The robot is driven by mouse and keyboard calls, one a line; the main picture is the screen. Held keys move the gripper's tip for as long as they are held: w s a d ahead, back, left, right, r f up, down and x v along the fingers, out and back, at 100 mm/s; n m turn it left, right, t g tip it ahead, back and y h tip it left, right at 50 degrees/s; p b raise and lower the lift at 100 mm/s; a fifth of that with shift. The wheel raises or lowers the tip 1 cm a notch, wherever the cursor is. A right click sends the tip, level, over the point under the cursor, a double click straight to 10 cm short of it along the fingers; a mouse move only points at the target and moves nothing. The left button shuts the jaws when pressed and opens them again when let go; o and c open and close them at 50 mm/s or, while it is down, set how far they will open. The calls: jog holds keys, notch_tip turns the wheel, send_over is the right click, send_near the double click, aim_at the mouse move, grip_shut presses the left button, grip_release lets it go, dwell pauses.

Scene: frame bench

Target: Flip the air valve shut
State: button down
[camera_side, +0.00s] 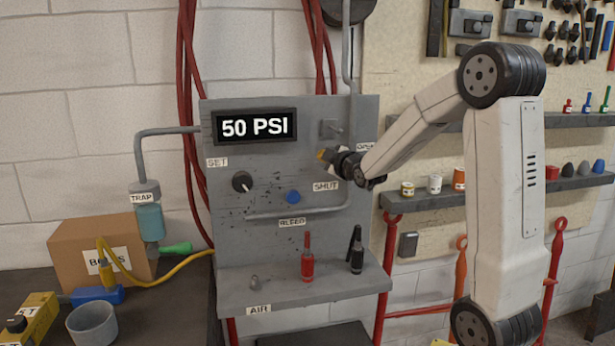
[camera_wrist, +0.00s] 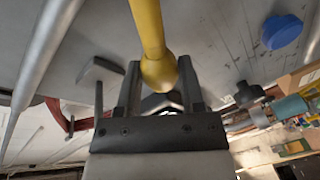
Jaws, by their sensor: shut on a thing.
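The air valve's yellow lever (camera_wrist: 148,28) runs down from the top of the wrist view and ends in a round knob between my fingers. My gripper (camera_wrist: 158,76) is shut on this knob, one finger on each side. In the side view my gripper (camera_side: 330,156) is at the right part of the grey panel, and a bit of yellow (camera_side: 321,154) shows at its tips. The OPEN label (camera_side: 366,147) is partly hidden behind my wrist. The SHUT label (camera_side: 326,186) is just below my gripper. The lever's exact angle is hidden in the side view.
The grey panel (camera_side: 225,225) carries a display (camera_side: 255,126) reading 50 PSI, a black SET knob (camera_side: 242,181) and a blue BLEED button (camera_side: 293,197). A grey bracket (camera_side: 331,129) is above my gripper. A red tool (camera_side: 307,258) and a black tool (camera_side: 355,250) stand on the shelf below.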

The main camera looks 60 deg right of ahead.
aim_at(313, 174)
jog(key=f+n, duration=0.2)
jog(key=w+a+f+n+g, duration=0.1)
jog(key=shift+w+a+f+n+g, duration=0.1)
jog(key=shift+f+n+g, duration=0.2)
jog(key=shift+f+n, duration=0.95)
jog(key=shift+r, duration=0.1)
jog(key=shift+c, duration=1.1)
grip_release()
jog(key=v, duration=0.7)
jog(key=shift+s+a, duration=0.3)
